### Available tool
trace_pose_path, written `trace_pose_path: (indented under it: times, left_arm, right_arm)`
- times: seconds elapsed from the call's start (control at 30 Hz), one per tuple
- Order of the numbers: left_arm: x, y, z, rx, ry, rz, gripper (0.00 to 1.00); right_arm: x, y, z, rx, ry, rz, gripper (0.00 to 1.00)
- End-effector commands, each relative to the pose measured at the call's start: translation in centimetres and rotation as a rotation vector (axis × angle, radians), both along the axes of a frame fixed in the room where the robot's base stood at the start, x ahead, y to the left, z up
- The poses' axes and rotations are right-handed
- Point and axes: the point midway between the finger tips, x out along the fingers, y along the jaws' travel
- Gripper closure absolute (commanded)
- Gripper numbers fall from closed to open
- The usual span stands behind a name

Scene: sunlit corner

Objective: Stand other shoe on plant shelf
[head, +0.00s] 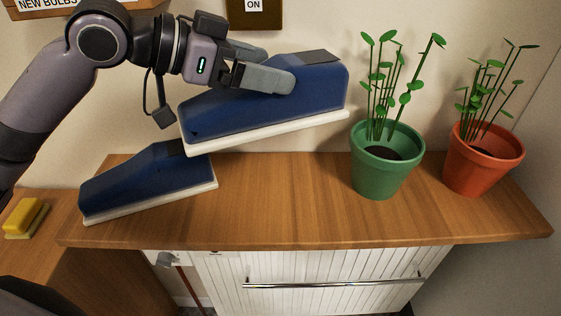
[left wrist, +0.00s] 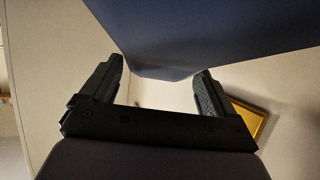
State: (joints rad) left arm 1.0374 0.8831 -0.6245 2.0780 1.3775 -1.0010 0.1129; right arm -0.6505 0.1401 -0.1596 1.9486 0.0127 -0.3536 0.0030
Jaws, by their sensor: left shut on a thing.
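One blue shoe (head: 150,183) with a white sole stands on the wooden plant shelf (head: 290,205), at its left end. My left gripper (head: 268,72) is shut on the other blue shoe (head: 265,110) near its upper rear part. That shoe is held above the shelf, to the right of and partly behind the standing one, tilted with its right end higher. In the left wrist view, the held shoe (left wrist: 210,35) fills the top beyond the finger tips. My right gripper is not in view.
A green pot (head: 385,170) with a plant stands just right of the held shoe. A red pot (head: 483,160) stands at the shelf's right end. Bare shelf lies between the standing shoe and the green pot. A yellow sponge (head: 27,215) lies on the lower surface at left.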

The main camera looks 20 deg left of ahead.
Motion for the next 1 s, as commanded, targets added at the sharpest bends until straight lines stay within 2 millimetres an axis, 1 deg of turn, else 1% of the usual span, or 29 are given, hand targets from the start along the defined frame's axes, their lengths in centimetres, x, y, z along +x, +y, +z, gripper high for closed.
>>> trace_pose_path:
  times: [0.03, 0.2, 0.3, 0.4, 0.5, 0.67, 0.9, 1.0]
  left_arm:
    - [0.0, 0.1, -1.7, 0.000, 0.006, 0.002, 0.73]
    - [0.0, 0.1, -6.3, -0.001, 0.005, 0.002, 0.73]
    - [0.0, 0.1, -8.7, 0.000, 0.003, 0.001, 0.73]
    - [0.0, 0.0, -10.4, -0.002, 0.001, 0.002, 0.73]
    - [0.0, 0.0, -11.3, -0.003, -0.001, 0.001, 0.73]
    - [0.0, 0.0, -12.3, -0.003, -0.001, 0.001, 0.73]
    - [0.0, 0.0, -15.7, -0.002, 0.000, 0.002, 0.73]
    - [0.0, 0.0, -16.0, -0.001, -0.004, 0.001, 0.73]
  right_arm:
    - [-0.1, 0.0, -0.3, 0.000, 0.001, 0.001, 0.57]
    - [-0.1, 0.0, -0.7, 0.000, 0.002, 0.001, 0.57]
    - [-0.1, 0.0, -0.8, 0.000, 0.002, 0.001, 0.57]
    - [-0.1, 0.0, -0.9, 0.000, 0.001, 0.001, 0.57]
    - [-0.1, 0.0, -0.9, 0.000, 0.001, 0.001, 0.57]
    - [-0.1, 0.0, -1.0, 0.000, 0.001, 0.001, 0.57]
    - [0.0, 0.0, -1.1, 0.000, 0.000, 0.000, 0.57]
    - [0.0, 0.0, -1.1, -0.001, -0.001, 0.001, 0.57]
